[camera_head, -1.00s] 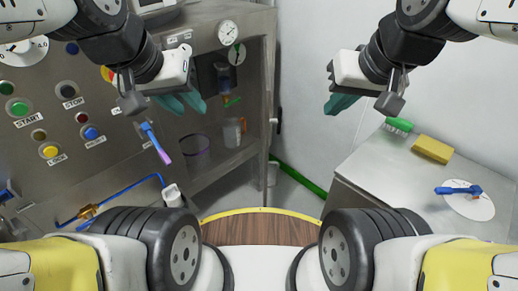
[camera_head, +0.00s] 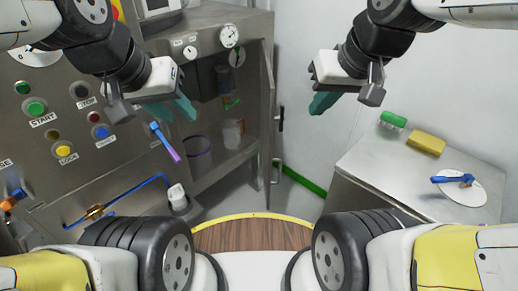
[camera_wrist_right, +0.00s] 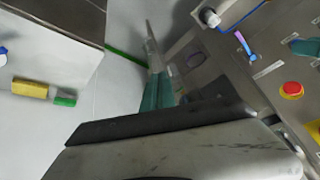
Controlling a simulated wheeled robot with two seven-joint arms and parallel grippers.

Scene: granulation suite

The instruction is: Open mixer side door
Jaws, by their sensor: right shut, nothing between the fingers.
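The mixer is a steel cabinet (camera_head: 60,170) on the left with a control panel. At its right end an upright door panel (camera_head: 267,95) with a dark handle (camera_head: 281,118) shows nearly edge-on. The compartment (camera_head: 225,165) beside it is visible, with a shelf and containers; I cannot tell how far the door stands open. My right gripper (camera_head: 322,103) is shut and empty, right of the handle and apart from it in the head view. Its teal fingers (camera_wrist_right: 158,92) show together in the wrist view. My left gripper (camera_head: 178,110) hangs in front of the cabinet, its finger gap unclear.
A steel counter (camera_head: 375,180) on the right holds a green brush (camera_head: 393,119), a yellow sponge (camera_head: 426,143) and a white disc with a blue tool (camera_head: 460,182). Blue pipe (camera_head: 120,200) and a blue-purple lever (camera_head: 165,142) stick out from the cabinet. Floor shows between cabinet and counter.

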